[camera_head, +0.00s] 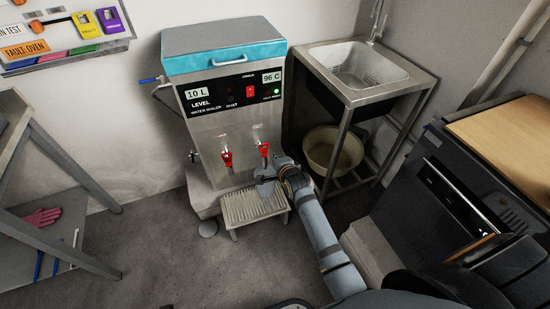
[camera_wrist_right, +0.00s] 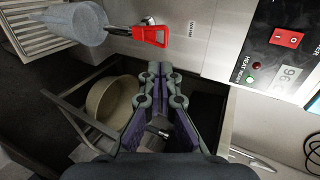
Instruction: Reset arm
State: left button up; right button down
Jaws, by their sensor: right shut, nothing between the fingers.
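My right gripper (camera_head: 281,165) is in front of the lower right side of the water boiler (camera_head: 216,130), near the right red tap (camera_head: 264,149). In the right wrist view its two fingers (camera_wrist_right: 160,76) are together, with nothing between them. The red tap handle (camera_wrist_right: 150,36) is just beyond the fingertips. My left gripper is not in view.
A sink (camera_head: 362,68) on a metal stand is right of the boiler, with a beige basin (camera_head: 333,148) below. A dark oven-like unit (camera_head: 455,195) stands at the right. A grey shelf (camera_head: 45,238) holding a pink glove (camera_head: 42,217) is at the left. The floor between is clear.

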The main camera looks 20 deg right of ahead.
dwell(0.3)
jog(key=s+d+f+n+g, duration=0.2)
jog(key=s+f+n+g, duration=0.3)
jog(key=s+f, duration=1)
jog(key=s+d+f+n+g, duration=0.3)
jog(key=s+f+n, duration=0.5)
jog(key=s+f, duration=0.75)
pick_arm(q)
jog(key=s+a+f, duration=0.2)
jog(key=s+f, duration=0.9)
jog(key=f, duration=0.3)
pick_arm(e)
jog(key=s+d+f+n+g, duration=0.1)
jog(key=s+f+n, duration=0.1)
jog(key=s+f, duration=0.4)
jog(key=s+d+f+n+g, duration=0.2)
jog(key=s+f+n, duration=0.1)
jog(key=s, duration=0.5)
pick_arm(q)
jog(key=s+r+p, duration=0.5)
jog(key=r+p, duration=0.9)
jog(key=p, duration=0.2)
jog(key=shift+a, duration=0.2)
pick_arm(e)
jog(key=s+r, duration=0.3)
jog(key=r, duration=0.4)
jog(key=s+r, duration=0.2)
jog(key=r, duration=0.4)
jog(key=shift+s+r+h, duration=0.35)
jog(key=shift+s+h, duration=0.05)
